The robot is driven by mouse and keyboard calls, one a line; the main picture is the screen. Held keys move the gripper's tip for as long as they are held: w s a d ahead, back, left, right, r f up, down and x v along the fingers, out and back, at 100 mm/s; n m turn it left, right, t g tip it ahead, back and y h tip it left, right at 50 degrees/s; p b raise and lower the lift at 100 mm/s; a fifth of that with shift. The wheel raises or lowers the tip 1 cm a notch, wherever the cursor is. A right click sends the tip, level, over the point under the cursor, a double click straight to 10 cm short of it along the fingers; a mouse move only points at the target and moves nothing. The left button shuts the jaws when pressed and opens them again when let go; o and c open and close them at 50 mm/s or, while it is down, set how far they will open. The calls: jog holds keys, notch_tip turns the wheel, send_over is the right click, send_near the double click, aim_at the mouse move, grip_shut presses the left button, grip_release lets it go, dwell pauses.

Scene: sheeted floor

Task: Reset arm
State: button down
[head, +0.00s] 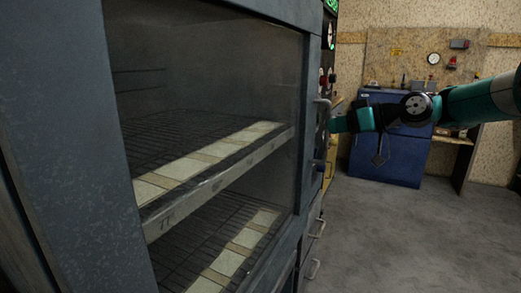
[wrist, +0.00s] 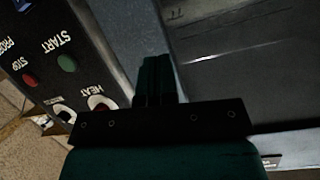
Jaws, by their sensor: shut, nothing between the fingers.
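My teal arm (head: 470,104) reaches in from the right in the head view. My gripper (head: 336,124) is at its left end, close to the front edge of the large grey cabinet (head: 60,110). In the wrist view my gripper (wrist: 157,62) has its dark green fingers together and empty. They are in front of the grey frame (wrist: 143,38) between the control panel (wrist: 60,70) and the dark window (wrist: 240,60). I cannot tell whether the fingertips touch the frame.
The panel has a green START button (wrist: 67,63), a red STOP button (wrist: 30,78) and a HEAT control (wrist: 97,102). Pale tiles lie on wire racks (head: 200,135) inside the cabinet. A blue cabinet (head: 405,160) stands at the back. The grey floor (head: 400,235) is clear.

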jog(key=s+a+g+h, duration=0.25)
jog(key=s+a, duration=0.45)
jog(key=s, duration=0.4)
jog(key=s+f+m+g+h, duration=0.1)
jog(key=s+f+g+h, duration=0.2)
jog(key=s, duration=1.1)
jog(key=s+f+m+g+h, duration=0.15)
jog(key=s+f, duration=0.45)
jog(key=s, duration=0.9)
notch_tip(320, 180, up, 20)
jog(key=s+d+h+p, duration=0.1)
jog(key=p, duration=1.9)
jog(key=shift+s+d, duration=0.15)
jog(key=shift+f, duration=0.1)
